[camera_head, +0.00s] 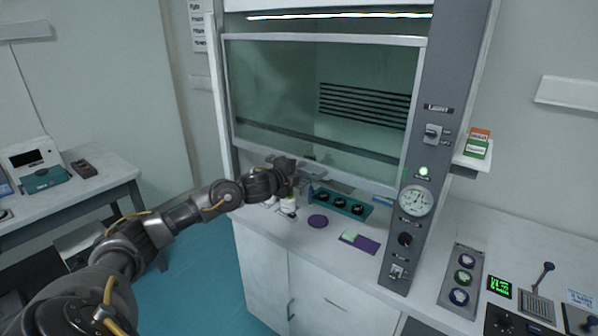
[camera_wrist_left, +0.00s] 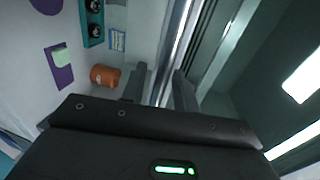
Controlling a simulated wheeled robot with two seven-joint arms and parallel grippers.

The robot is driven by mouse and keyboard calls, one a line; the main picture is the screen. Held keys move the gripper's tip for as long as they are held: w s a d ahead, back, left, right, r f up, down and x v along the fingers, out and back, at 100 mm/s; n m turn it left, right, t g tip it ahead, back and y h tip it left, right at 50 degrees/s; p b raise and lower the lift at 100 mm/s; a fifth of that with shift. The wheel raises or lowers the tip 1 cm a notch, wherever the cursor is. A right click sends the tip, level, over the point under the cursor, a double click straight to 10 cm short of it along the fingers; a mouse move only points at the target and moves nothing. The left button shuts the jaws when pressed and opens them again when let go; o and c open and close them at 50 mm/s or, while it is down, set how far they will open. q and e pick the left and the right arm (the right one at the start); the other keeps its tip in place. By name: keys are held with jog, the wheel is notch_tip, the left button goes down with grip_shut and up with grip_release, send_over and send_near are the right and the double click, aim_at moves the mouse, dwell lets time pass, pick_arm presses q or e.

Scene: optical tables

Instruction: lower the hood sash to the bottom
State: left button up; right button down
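The hood sash (camera_head: 325,100) is a glass pane in a pale frame. It is partly raised, with its lower rail above the white work surface and an open gap beneath. My left gripper (camera_head: 318,176) is at the lower rail, near its middle. In the left wrist view the two dark fingers (camera_wrist_left: 160,88) stand apart, and the pale rail (camera_wrist_left: 178,45) runs between them. Gaps seem to show beside the rail, so the fingers look open around it. Contact is hard to judge. My right gripper is in neither view.
Under the sash are a teal rack (camera_head: 341,204), a purple disc (camera_head: 318,221) and a purple mat (camera_head: 360,243) with a pale green block. An orange cylinder (camera_wrist_left: 105,76) lies near the fingers. The grey control column (camera_head: 424,150) with its gauge borders the sash on the right.

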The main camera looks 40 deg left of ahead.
pick_arm(q)
grip_shut()
jog(key=shift+f+b, duration=0.35)
notch_tip(320, 180, down, 26)
jog(key=b, duration=1.8)
jog(key=shift+r+b, duration=0.25)
jog(key=shift+b, duration=0.15)
